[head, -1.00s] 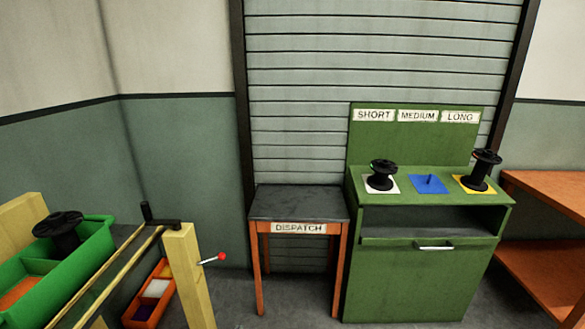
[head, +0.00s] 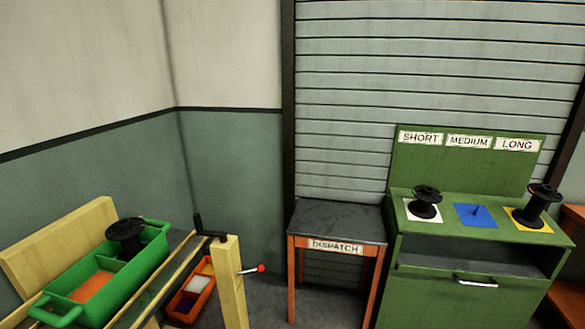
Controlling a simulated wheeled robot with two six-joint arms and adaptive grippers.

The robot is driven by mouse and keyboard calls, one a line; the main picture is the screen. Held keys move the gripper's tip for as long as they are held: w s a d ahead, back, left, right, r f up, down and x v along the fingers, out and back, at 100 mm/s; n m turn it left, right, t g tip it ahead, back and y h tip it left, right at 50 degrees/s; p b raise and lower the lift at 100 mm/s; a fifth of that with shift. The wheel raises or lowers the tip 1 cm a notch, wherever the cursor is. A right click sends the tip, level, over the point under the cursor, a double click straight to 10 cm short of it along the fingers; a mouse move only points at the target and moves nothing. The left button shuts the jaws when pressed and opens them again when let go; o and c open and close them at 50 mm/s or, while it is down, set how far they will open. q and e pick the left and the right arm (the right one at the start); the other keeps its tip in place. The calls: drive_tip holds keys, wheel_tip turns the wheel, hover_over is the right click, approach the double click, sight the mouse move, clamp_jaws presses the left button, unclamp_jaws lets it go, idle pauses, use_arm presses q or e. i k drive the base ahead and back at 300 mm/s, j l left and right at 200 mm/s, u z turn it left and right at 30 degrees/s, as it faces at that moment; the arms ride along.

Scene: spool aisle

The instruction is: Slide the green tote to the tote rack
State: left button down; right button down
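The green tote (head: 119,294) sits at the lower left on a yellow-framed stand with rails (head: 165,277). It has a handle at each end and divided compartments. A black spool (head: 126,236) stands in its far compartment, and the nearer compartment shows an orange floor or insert. A black crank-like stop (head: 205,230) is at the far end of the rails. I cannot tell which structure is the tote rack. Neither of my grippers shows in the head view.
A dispatch table (head: 338,222) stands bare at the middle. Right of it, a green cabinet (head: 450,289) holds two black spools on its short and long pads; the medium pad (head: 475,215) has only a peg.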

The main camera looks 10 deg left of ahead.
sight(89, 294)
drive_tip(key=u, duration=1.6)
